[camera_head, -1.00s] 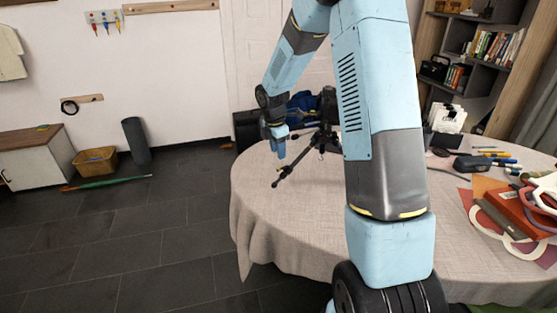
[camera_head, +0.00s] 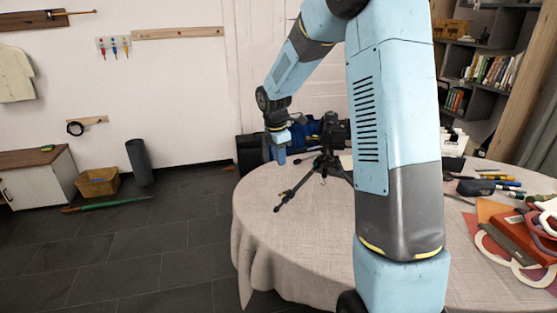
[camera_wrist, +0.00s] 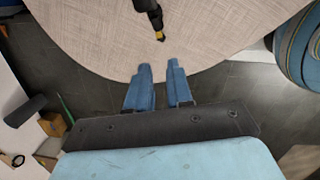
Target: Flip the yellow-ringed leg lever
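A small black tripod (camera_head: 325,160) stands on the round table with its legs spread. One leg (camera_head: 294,192) reaches toward the table's left edge. In the wrist view, the end of a black leg (camera_wrist: 150,8) points in from the top and has a yellow band (camera_wrist: 160,36) near its tip. No lever can be made out clearly. My gripper (camera_head: 280,162) is above the table, left of the tripod. In the wrist view, its two blue fingers (camera_wrist: 159,66) are apart with an empty gap, below the leg tip in the picture and not touching it.
The round table (camera_head: 262,225) has a pale cloth. Pens (camera_head: 505,183), papers and a red box (camera_head: 525,232) lie on its right side. A yellow basket (camera_head: 98,183) stands by the wall.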

